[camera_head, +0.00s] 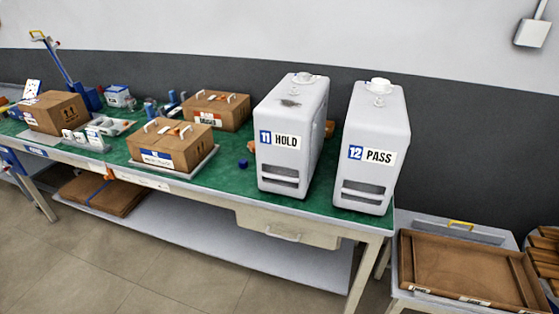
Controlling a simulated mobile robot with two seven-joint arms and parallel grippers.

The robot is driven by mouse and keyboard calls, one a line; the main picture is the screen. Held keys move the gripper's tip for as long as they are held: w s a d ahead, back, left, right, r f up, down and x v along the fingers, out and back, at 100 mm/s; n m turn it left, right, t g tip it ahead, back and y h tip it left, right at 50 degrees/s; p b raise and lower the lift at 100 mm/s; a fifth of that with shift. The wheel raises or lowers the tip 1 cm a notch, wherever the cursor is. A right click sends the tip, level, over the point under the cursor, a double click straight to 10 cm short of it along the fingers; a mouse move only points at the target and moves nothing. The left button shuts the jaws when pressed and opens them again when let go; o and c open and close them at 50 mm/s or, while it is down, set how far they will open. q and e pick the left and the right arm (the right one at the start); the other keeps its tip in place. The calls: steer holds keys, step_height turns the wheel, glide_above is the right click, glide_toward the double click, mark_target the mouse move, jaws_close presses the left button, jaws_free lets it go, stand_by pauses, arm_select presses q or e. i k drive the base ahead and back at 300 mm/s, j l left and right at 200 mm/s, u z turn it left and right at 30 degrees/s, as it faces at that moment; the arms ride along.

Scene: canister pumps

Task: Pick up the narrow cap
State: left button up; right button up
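Two tall white canisters stand upright side by side at the right end of the green-topped table. The left canister (308,130) is labelled "11 HOLD" and has a white cap (305,77) and a dark smudge on top. The right canister (391,128) is labelled "12 PASS". It has a wider white cap (380,84) at the back of its top and a smaller, narrower white knob (378,100) in front. A small blue piece (243,164) lies on the table left of the HOLD canister. I cannot tell for sure which is the narrow cap. Neither gripper shows.
Cardboard boxes with handles (173,146) (217,111) stand left on the green table (225,180). Another box (55,112) and small tools are farther left. An orange item (329,128) is partly hidden behind the HOLD canister. A brown tray (465,270) sits on a low stand at right.

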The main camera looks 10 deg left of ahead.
mark_target(243, 163)
steer(key=i+j+z, duration=0.1)
steer(key=j+z, duration=0.55)
steer(key=j, duration=0.2)
steer(key=j+z, duration=0.3)
steer(key=j, duration=1.55)
